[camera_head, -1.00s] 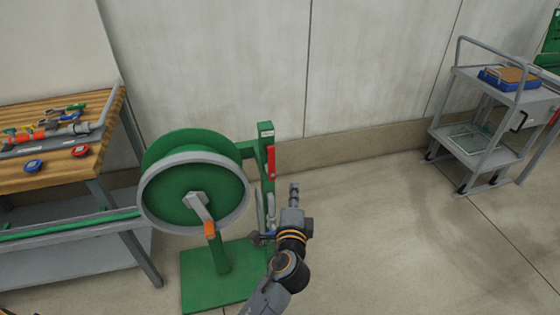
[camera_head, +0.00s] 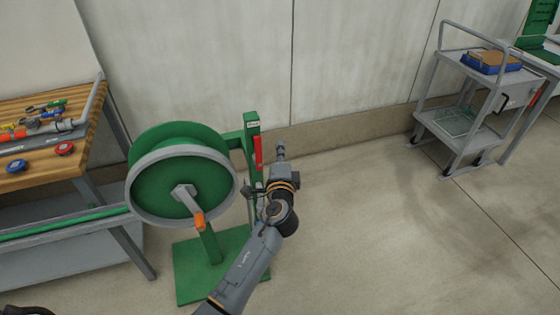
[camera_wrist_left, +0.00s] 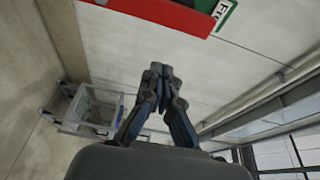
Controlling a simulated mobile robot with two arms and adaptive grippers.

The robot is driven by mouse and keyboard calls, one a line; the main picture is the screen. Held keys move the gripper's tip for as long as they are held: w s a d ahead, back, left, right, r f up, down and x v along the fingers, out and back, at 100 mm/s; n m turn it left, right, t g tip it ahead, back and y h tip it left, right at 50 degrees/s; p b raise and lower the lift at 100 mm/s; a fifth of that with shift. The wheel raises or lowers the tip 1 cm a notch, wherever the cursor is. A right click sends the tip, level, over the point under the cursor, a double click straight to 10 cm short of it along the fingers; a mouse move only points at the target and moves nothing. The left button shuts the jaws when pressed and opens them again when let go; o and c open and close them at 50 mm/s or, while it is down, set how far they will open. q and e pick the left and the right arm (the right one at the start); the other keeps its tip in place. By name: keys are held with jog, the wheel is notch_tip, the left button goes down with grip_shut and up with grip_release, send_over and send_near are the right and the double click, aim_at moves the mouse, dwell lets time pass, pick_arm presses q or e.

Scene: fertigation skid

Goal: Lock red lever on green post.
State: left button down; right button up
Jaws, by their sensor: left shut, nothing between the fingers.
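The green post (camera_head: 250,133) stands upright behind and to the right of the hose reel. The red lever (camera_head: 258,151) lies along the post's right side near its top. In the left wrist view the red lever (camera_wrist_left: 165,14) crosses the top edge, with a bit of the green post (camera_wrist_left: 224,14) and its white label beside it. My left gripper (camera_head: 281,149) is shut and empty, just right of the lever and apart from it. In the left wrist view its fingertips (camera_wrist_left: 160,71) meet below the lever. My right gripper is not in view.
A green reel (camera_head: 180,182) with a grey rim and an orange-handled crank stands left of my arm on a green base (camera_head: 190,285). A workbench (camera_head: 60,165) with tools is at left. A grey cart (camera_head: 468,120) stands at right. The floor between is clear.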

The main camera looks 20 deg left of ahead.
aim_at(257, 151)
pick_arm(q)
jog(key=a+p, duration=0.1)
jog(key=a, duration=0.1)
jog(key=a+p, duration=0.1)
jog(key=shift+s+a, duration=0.35)
jog(key=shift+s, duration=0.05)
jog(key=shift+a+f, duration=0.1)
